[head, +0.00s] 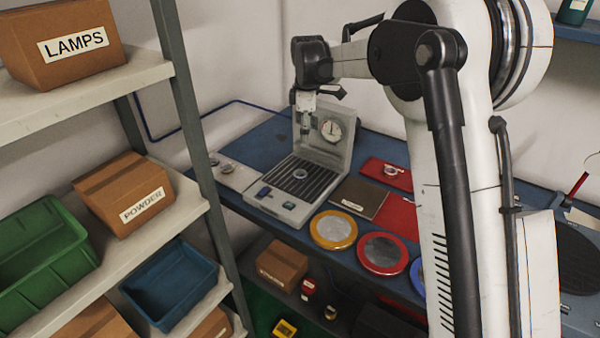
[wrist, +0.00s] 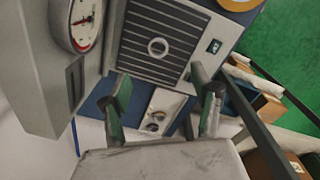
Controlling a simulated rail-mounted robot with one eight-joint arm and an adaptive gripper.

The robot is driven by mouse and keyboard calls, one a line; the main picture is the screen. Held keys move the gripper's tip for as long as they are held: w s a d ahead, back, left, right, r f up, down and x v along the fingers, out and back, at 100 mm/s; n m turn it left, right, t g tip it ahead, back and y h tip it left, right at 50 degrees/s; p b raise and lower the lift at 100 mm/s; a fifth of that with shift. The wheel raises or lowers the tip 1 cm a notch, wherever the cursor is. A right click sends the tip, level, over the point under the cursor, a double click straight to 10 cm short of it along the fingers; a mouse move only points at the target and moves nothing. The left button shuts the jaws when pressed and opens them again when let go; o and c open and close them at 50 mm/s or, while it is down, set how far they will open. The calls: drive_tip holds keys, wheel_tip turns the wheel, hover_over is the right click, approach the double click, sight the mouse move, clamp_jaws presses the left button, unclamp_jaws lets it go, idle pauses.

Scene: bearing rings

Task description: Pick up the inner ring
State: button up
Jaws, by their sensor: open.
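A small metal ring (head: 300,173) lies on the dark slotted plate of the grey gauge machine (head: 335,155). It also shows in the wrist view (wrist: 151,47). Small round parts (head: 228,167) lie on a pale tray (head: 240,180) left of the machine; in the wrist view the tray (wrist: 171,103) shows between my fingers. Another ring (head: 390,171) lies on a red mat. I cannot tell which is the inner ring. My gripper (head: 305,130) hangs above the machine's left rear side. In the wrist view its fingers (wrist: 167,92) are apart, with nothing between them.
The machine's upright back with a dial (head: 331,130) stands close beside my gripper. A shelf post (head: 190,110) rises at left. A brown plate (head: 360,197) and yellow (head: 334,230) and red (head: 382,254) round dishes lie right of the machine. The blue bench top behind the pale tray is clear.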

sight(301, 171)
drive_tip(key=shift+n, duration=0.5)
drive_tip(key=f, duration=0.5)
drive_tip(key=w+a+f, duration=0.1)
drive_tip(key=f, duration=1)
drive_tip(key=shift+w+a, duration=0.25)
drive_tip(key=shift+w, duration=0.05)
drive_tip(key=c, duration=1.4)
